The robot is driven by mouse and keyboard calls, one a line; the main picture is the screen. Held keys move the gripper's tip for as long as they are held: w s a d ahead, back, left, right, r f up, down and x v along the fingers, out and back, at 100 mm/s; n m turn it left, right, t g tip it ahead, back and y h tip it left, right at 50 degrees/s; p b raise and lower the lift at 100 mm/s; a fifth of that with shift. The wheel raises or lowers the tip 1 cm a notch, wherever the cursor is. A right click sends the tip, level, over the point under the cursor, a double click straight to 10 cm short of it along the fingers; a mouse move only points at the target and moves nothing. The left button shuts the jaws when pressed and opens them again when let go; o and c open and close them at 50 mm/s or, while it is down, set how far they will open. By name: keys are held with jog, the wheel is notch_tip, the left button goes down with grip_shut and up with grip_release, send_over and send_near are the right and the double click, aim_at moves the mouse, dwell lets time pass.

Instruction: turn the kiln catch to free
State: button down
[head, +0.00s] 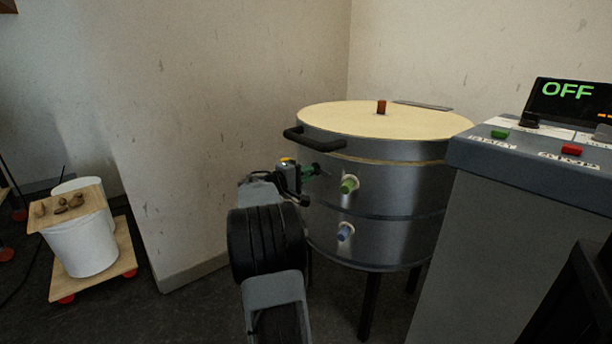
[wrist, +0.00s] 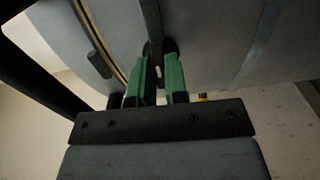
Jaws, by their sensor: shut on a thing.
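The kiln (head: 385,215) is a round steel drum with a pale lid, which looks closed. My gripper (head: 313,170) is at the kiln's left side, just below the black lid handle. In the wrist view my gripper (wrist: 158,70) has its two green fingers on either side of the kiln catch (wrist: 168,46), a dark round piece on the steel wall. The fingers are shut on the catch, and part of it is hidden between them. In the head view the catch is mostly hidden by my gripper, and I cannot tell its setting.
A black handle (head: 314,140) sticks out above my gripper. A green plug (head: 349,184) and a blue plug (head: 345,232) stick out of the kiln wall. A control box (head: 520,165) reading OFF stands at right. A white bucket (head: 82,247) on a trolley stands far left.

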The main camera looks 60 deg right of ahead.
jog(key=c, duration=1.1)
grip_release()
jog(key=shift+c, duration=0.2)
jog(key=shift+a, duration=0.1)
jog(key=p+v, duration=0.3)
jog(key=v, duration=1)
jog(key=shift+w+a, duration=0.2)
jog(key=shift+a, duration=0.1)
jog(key=s+a+r+n+t+y+p, duration=0.1)
jog(key=s+a+r+t+y+p, duration=0.2)
jog(key=a+r+y+p, duration=0.2)
jog(key=s+a+r+n+t+y+p, duration=0.1)
jog(key=s+a+r+t+y+p, duration=0.2)
jog(key=a+r+y+p, duration=0.3)
jog(key=s+a+r+n+t+y+p, duration=0.2)
jog(key=a+r+y+p, duration=0.4)
jog(key=a+r+p, duration=0.8)
jog(key=s+a+t+p, duration=0.1)
jog(key=a+p, duration=1)
jog(key=shift+s+a, duration=0.2)
jog(key=shift+s, duration=0.15)
